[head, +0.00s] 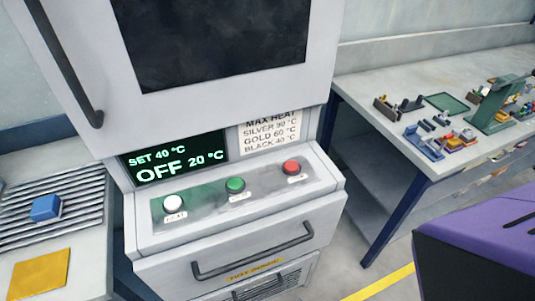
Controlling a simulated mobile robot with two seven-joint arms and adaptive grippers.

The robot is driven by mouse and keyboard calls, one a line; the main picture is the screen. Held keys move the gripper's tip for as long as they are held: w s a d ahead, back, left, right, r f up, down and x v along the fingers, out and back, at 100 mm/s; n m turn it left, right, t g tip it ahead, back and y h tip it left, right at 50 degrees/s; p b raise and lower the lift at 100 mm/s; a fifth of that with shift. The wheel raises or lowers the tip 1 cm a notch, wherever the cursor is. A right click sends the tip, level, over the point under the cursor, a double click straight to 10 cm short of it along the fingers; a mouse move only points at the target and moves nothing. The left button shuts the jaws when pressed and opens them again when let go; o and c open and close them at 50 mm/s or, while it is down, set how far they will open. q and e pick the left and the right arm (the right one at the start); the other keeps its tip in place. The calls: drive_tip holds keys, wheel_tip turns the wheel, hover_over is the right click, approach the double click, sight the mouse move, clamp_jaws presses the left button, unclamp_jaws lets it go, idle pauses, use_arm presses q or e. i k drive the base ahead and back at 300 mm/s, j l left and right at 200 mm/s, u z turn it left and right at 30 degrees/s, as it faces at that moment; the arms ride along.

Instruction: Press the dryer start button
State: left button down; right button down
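The dryer (225,85) is a light grey cabinet with a dark window and a long door handle. Its display (175,158) reads SET 40 °C, OFF, 20 °C. On the sloped panel below are three round buttons: a white button (173,203) at left, a green button (235,185) in the middle and a red button (291,167) at right. Each has a small label under it, hard to read here. The green button is uncovered, with nothing touching it. Neither of my grippers shows in the head view.
A drawer handle (253,252) sticks out below the panel. A blue block (46,207) lies on a slatted surface at left, near a yellow square (40,273). A workbench (385,150) with small parts stands at right. An unidentified purple and black form covers the lower right corner.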

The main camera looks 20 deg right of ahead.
sight(234, 184)
drive_tip(key=l, duration=0.7)
drive_tip(key=i+l, duration=0.15)
drive_tip(key=l, duration=0.5)
